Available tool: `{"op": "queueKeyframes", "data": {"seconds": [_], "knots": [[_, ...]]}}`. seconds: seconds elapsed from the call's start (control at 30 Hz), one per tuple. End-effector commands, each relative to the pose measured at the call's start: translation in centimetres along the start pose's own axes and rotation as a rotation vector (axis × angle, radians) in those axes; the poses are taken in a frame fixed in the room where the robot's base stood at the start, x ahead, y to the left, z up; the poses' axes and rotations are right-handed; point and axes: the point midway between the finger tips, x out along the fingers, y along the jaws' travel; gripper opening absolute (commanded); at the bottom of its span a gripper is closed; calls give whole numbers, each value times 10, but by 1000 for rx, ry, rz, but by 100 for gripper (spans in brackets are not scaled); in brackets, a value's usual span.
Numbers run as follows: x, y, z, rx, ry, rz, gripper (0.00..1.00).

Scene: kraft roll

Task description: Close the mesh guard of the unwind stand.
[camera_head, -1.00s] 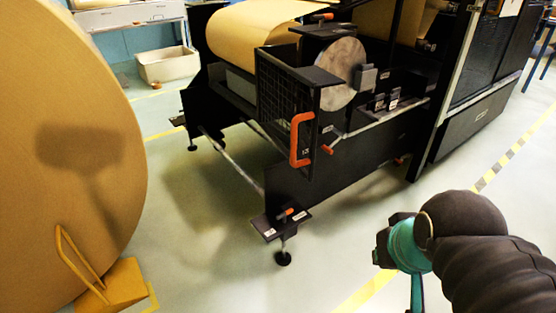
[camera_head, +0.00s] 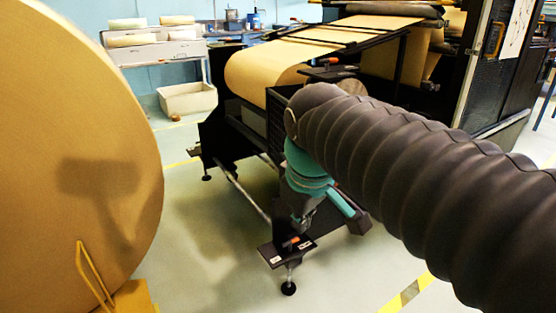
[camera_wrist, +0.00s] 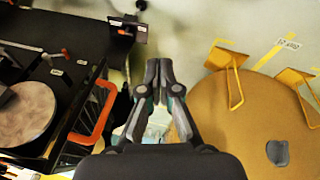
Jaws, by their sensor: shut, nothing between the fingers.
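The unwind stand (camera_head: 228,145) stands in the middle of the head view, with kraft paper (camera_head: 262,72) running over it. My arm hides most of its mesh guard there, including the handle. In the wrist view the guard (camera_wrist: 78,122) shows nearly edge-on at the left, swung out from the stand, with its orange handle (camera_wrist: 97,118) facing my fingers. The grey roll-end disc (camera_wrist: 25,115) beyond it is uncovered. My gripper (camera_wrist: 158,66) is shut and empty, to the right of the handle with a gap between; in the head view it (camera_head: 303,213) points down in front of the stand.
A big kraft roll (camera_head: 75,130) fills the left of the head view, held by a yellow chock (camera_head: 130,297). The stand's foot plate (camera_head: 283,252) juts out below my gripper. A beige bin (camera_head: 187,99) lies far back. Pale floor is clear between roll and stand.

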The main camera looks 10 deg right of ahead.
Motion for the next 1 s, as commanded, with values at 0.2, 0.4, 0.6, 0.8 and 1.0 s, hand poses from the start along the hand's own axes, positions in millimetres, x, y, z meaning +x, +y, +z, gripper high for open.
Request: {"op": "queueKeyframes", "data": {"seconds": [0.2,0.4,0.6,0.8,1.0], "knots": [[-38,28,-76,-396,-137,-39,0],[-57,44,-136,-723,-251,-98,0],[-65,50,-175,-945,-325,-158,0],[-65,50,-187,-1029,-351,-186,0],[-46,50,-180,-1034,-354,-189,0]]}}
